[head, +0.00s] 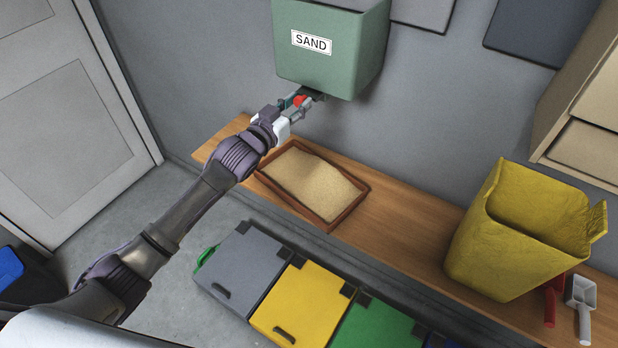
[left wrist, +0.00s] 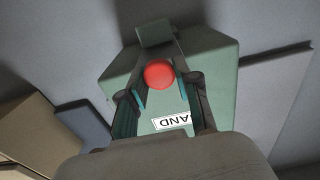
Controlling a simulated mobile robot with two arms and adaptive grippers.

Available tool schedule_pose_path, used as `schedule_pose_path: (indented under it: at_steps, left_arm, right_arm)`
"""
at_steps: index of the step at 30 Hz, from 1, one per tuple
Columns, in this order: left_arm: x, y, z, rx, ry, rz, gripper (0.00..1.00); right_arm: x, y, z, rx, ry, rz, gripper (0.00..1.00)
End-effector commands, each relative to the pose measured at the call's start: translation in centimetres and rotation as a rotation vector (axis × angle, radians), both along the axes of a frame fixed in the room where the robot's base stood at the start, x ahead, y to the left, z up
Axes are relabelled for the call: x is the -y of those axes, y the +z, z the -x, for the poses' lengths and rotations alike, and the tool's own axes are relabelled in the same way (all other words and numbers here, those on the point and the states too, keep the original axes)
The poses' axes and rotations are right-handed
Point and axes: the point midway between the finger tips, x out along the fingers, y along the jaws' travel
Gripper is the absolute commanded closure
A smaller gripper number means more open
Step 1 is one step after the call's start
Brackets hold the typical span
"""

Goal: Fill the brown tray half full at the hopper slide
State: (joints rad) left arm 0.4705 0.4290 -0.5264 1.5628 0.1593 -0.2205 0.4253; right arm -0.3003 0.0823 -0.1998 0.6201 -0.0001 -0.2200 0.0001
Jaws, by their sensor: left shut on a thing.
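The green hopper (head: 330,45) with a SAND label is on the wall; it also shows in the left wrist view (left wrist: 218,75). My left gripper (head: 302,100) is at the hopper's underside, shut on the red knob (head: 300,101) of the slide. The knob shows between the fingers in the left wrist view (left wrist: 159,74). The brown tray (head: 331,224) sits on the wooden shelf below the hopper. Sand (head: 312,182) covers its floor in a spread layer; its exact depth is hard to tell. My right gripper is not in view.
On the wooden shelf (head: 400,220), a yellow bin (head: 480,252), a red scoop (head: 551,305) and a white scoop (head: 582,300) stand at the right. Grey, yellow and green lidded boxes (head: 292,303) are in front below. A door (head: 70,120) is at the left.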

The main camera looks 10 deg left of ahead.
Motion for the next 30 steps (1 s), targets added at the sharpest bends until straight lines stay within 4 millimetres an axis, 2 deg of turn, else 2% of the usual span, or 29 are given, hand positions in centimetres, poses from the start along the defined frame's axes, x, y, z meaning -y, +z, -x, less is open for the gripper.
schedule_pose_path:
  at_steps: [8, 30]
  left_arm:
    - [-0.1, 0.0, 0.2, -0.001, 0.000, 0.000, 0.96]
    - [-1.4, 0.0, 3.5, -0.002, 0.000, 0.000, 0.96]
  right_arm:
    - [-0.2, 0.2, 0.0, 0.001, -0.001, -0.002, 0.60]
    - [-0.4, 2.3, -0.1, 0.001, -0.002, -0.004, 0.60]
